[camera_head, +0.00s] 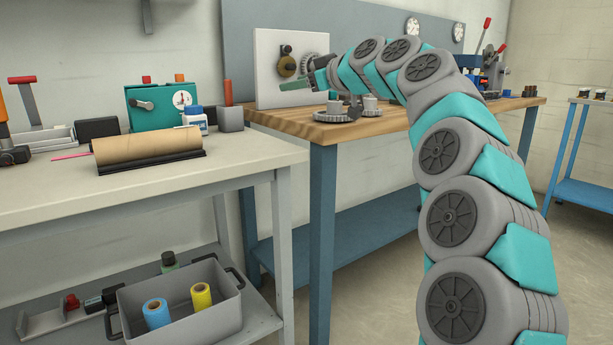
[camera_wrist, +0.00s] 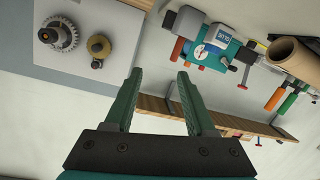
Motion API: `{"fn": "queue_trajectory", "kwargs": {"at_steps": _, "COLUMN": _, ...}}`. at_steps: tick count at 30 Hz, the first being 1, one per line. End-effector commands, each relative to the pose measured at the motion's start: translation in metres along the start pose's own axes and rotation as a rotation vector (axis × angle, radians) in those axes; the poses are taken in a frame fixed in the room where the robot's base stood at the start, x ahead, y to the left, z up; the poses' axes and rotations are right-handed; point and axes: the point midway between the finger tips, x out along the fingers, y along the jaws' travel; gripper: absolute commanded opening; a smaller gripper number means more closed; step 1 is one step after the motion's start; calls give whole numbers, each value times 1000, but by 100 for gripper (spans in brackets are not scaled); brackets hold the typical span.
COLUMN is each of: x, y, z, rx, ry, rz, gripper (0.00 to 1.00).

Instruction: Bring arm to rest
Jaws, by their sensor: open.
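My gripper (camera_wrist: 158,77) shows in the wrist view with its two green fingers spread apart and nothing between them. In the head view, my arm rises on the right and arches left over the wooden bench. A green finger of my gripper (camera_head: 294,85) shows there in front of the white panel (camera_head: 268,88) with its gear and brass knob. The rest of the gripper is partly hidden by the wrist.
The wooden bench (camera_head: 290,119) carries grey geared parts with cups beneath my wrist. The pale bench (camera_head: 60,195) at left holds a brown roll (camera_head: 148,145) and a teal gauge box (camera_head: 150,108). A grey bin (camera_head: 205,317) with two rolls sits below.

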Motion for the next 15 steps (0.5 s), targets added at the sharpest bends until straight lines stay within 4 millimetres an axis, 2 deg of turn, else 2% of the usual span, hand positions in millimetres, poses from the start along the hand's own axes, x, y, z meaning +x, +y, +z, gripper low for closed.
{"fn": "queue_trajectory", "kwargs": {"at_steps": 5, "x": -13, "y": -35, "z": 12, "rx": 69, "ry": -100, "rz": -70, "gripper": 56}}
{"fn": "queue_trajectory", "kwargs": {"at_steps": 7, "x": -22, "y": -56, "z": 23, "rx": 107, "ry": -163, "rz": -105, "gripper": 56}}
{"fn": "queue_trajectory", "kwargs": {"at_steps": 15, "x": -78, "y": -139, "z": 92, "rx": 258, "ry": -470, "rz": -182, "gripper": 56}}
